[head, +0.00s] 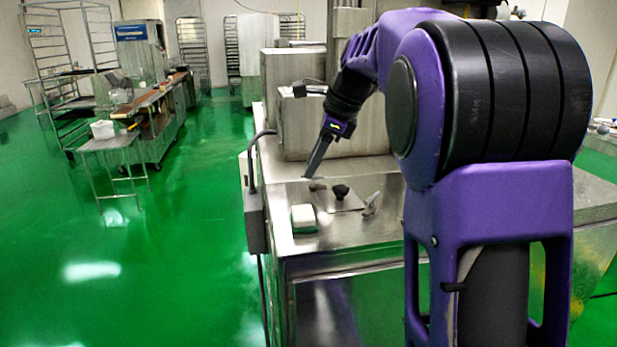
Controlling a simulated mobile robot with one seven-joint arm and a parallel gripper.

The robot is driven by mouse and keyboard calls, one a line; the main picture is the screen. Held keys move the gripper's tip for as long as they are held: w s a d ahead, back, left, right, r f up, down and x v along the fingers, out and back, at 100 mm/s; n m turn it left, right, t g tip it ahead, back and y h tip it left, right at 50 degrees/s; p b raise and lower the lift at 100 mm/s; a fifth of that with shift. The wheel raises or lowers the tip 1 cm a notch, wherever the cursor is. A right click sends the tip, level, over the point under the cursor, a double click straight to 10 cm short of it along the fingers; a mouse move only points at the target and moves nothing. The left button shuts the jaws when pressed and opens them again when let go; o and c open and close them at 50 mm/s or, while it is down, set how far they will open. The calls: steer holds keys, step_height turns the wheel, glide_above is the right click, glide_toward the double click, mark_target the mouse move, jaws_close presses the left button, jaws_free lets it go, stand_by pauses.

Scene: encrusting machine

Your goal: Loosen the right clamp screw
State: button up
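My gripper (312,172) hangs on the purple and black arm above the left part of the steel machine top. It points down and slightly left and is seen edge-on, so I cannot tell whether it is open or shut. Just below and right of its tip, a small black knob (341,191) stands on a thin flat plate (347,205). A small brownish piece (317,187) lies left of the knob, and a pale grey piece (371,203) lies right of it. I cannot make out which part is the right clamp screw; my arm covers the machine's right side.
A white and green block (304,217) sits near the left edge of the machine top (350,245). Steel housings (312,125) rise behind. A grey box with a cable (251,200) is on the left side. Open green floor (170,270) lies left.

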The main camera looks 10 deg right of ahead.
mark_target(314, 182)
steer(key=shift+x, duration=1.55)
jaws_close()
